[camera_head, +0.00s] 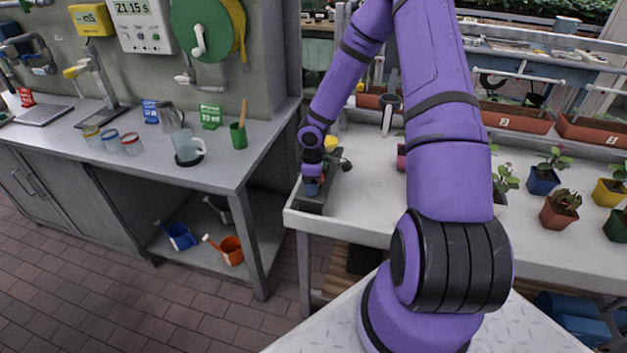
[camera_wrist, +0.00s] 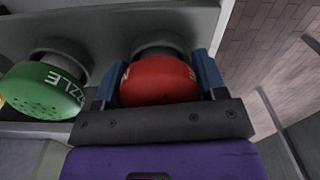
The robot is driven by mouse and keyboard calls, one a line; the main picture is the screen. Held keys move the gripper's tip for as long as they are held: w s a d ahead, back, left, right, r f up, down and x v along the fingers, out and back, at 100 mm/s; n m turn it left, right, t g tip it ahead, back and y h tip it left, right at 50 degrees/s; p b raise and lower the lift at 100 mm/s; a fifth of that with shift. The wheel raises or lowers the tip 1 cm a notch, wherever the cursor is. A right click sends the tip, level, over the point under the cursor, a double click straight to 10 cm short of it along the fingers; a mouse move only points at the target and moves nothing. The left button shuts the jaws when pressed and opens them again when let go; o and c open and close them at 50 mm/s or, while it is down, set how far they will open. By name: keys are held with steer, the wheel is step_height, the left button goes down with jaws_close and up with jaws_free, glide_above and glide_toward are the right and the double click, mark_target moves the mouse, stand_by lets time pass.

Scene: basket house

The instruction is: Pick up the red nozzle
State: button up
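The red nozzle (camera_wrist: 160,82) has a round face with a white letter near its left edge. It sits in front of a grey round seat in the wrist view. My gripper (camera_wrist: 160,75) has its blue fingers on either side of the nozzle, very close to it. I cannot tell whether they press on it. In the head view my gripper (camera_head: 312,187) is low over a dark grey holder (camera_head: 318,202) at the left end of the white table. The red nozzle is not clear there.
A green nozzle (camera_wrist: 42,91) with white lettering stands left of the red one in the wrist view. In the head view a grey counter (camera_head: 205,168) with jugs and cups is to the left. The white table (camera_head: 365,205) carries potted plants on its right; brick floor lies below.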

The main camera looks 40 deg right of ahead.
steer(key=shift+c, duration=1.1)
steer(key=shift+r, duration=0.1)
steer(key=shift+r, duration=0.55)
step_height(320, 180, up, 2)
steer(key=shift+r, duration=0.1)
steer(key=s+d+r, duration=0.1)
steer(key=s+d, duration=0.1)
steer(key=s, duration=0.6)
steer(key=s+d+r, duration=0.1)
steer(key=s+d, duration=0.1)
steer(key=s, duration=0.5)
steer(key=w+a+m, duration=0.1)
steer(key=w+a, duration=0.1)
steer(key=w, duration=0.2)
steer(key=w+a+f+m, duration=0.1)
steer(key=w+a+m, duration=0.1)
steer(key=w, duration=0.2)
steer(key=w+a+m, duration=0.2)
steer(key=w, duration=0.2)
steer(key=shift+w+f, duration=0.15)
steer(key=shift+f, duration=0.15)
steer(key=w+a+m, duration=0.4)
steer(key=w+a, duration=0.4)
steer(key=a, duration=0.3)
steer(key=shift+w+f, duration=0.2)
